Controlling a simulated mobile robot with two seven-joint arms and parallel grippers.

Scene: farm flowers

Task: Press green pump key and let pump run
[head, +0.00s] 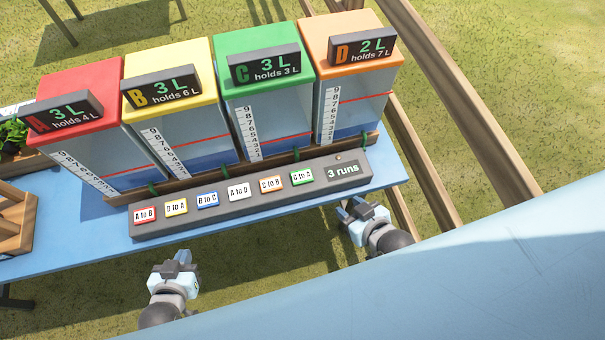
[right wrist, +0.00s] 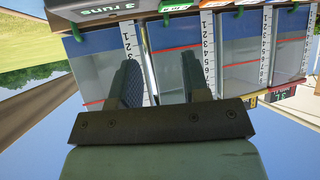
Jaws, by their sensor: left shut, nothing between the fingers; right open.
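The green-edged key "C to A" (head: 302,177) is the rightmost key on the grey panel (head: 240,205), left of the "3 runs" display (head: 344,171). Behind the panel stand tank A (head: 85,86) in red, tank B (head: 166,72) in yellow, tank C (head: 250,50) in green and tank D (head: 338,32) in orange. Their signs read 3, 3, 3 and 2 L. My left gripper (head: 177,262) is shut and empty, in front of the panel, apart from the keys. My right gripper (head: 358,208) is open and empty, right and in front of the green key. Its fingers (right wrist: 160,85) show in the right wrist view.
The other keys are "A to B" (head: 144,214), "D to A" (head: 176,207), "B to C" (head: 207,200), "A to D" (head: 239,191) and "C to B" (head: 271,184). A wooden crate (head: 18,222) stands at the left on the blue table (head: 75,240). Wooden rails (head: 470,125) run at the right.

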